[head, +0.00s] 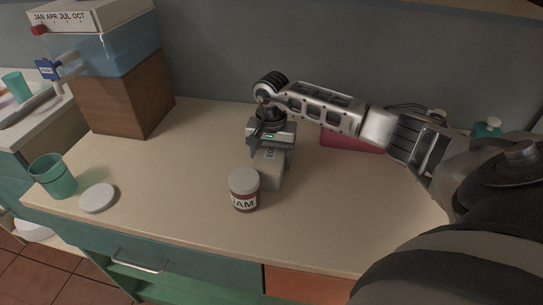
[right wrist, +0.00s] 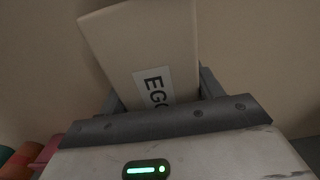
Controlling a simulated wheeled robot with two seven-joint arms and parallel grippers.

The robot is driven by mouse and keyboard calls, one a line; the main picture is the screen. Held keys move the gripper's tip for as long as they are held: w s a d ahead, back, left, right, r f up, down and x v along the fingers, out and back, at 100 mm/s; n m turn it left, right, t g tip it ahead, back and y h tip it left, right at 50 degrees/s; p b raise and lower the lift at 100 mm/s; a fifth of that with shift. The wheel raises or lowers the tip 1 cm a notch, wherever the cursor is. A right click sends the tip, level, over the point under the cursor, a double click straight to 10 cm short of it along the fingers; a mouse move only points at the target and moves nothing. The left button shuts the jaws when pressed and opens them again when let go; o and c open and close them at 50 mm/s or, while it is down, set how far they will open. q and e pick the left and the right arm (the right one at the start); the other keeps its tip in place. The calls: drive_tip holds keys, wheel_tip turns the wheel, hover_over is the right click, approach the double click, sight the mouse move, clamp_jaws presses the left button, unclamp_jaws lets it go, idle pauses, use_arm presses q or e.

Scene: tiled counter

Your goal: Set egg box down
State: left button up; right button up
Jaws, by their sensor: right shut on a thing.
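The egg box (head: 270,172) is a pale beige carton with a white label, behind the jam jar on the counter in the head view. My right gripper (head: 268,148) comes down over it from above and is shut on it. In the right wrist view the egg box (right wrist: 120,45) sits between the fingers of my gripper (right wrist: 160,95), its "EGG" label partly covered. I cannot tell whether its base touches the counter (head: 180,200). My left gripper is not in view.
A jam jar (head: 244,190) with a white lid stands just in front of the egg box. A white lid (head: 98,198) and green cup (head: 54,177) are at left. A wooden block (head: 126,95) bears a blue water tank (head: 105,45). A red item (head: 345,140) lies behind my arm.

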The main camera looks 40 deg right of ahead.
drive_tip(key=o, duration=0.9)
drive_tip(key=shift+f, duration=0.15)
drive_tip(key=o, duration=0.4)
